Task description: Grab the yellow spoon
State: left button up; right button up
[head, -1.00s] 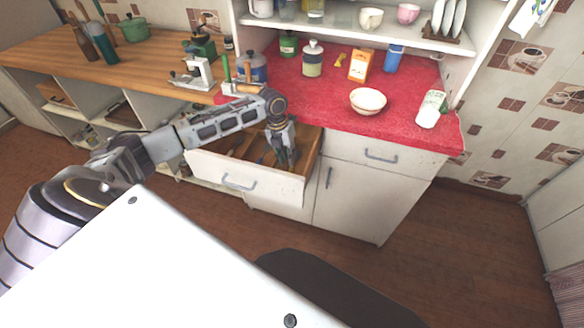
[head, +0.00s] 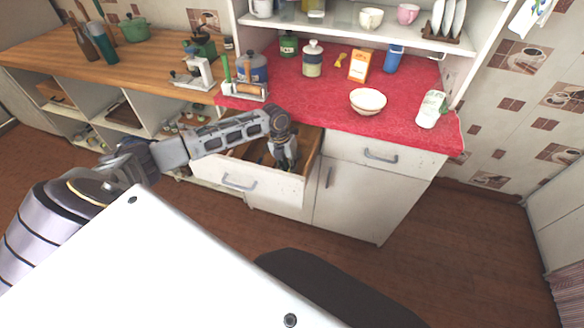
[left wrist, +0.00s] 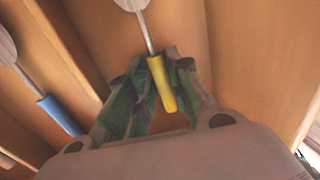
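The yellow spoon, with a yellow handle (left wrist: 161,85) and a grey neck and bowl, lies in the open drawer (head: 240,178). In the left wrist view its bowl is cut off by the top edge. My left gripper (head: 286,163) reaches down into the drawer. In the left wrist view its two fingers (left wrist: 159,68) close in on both sides of the yellow handle and appear to touch it. In the head view the spoon is not clearly visible, hidden by the gripper and drawer front. My right gripper is not in view.
A blue-handled utensil (left wrist: 60,115) lies left of the spoon, beyond a wooden divider. The drawer's walls surround the gripper closely.

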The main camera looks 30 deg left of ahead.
pick_arm(q)
jog(key=shift+c, duration=0.4)
grip_shut()
jog(key=shift+r, duration=0.1)
notch_tip(320, 180, up, 10)
dwell(0.3)
dwell(0.3)
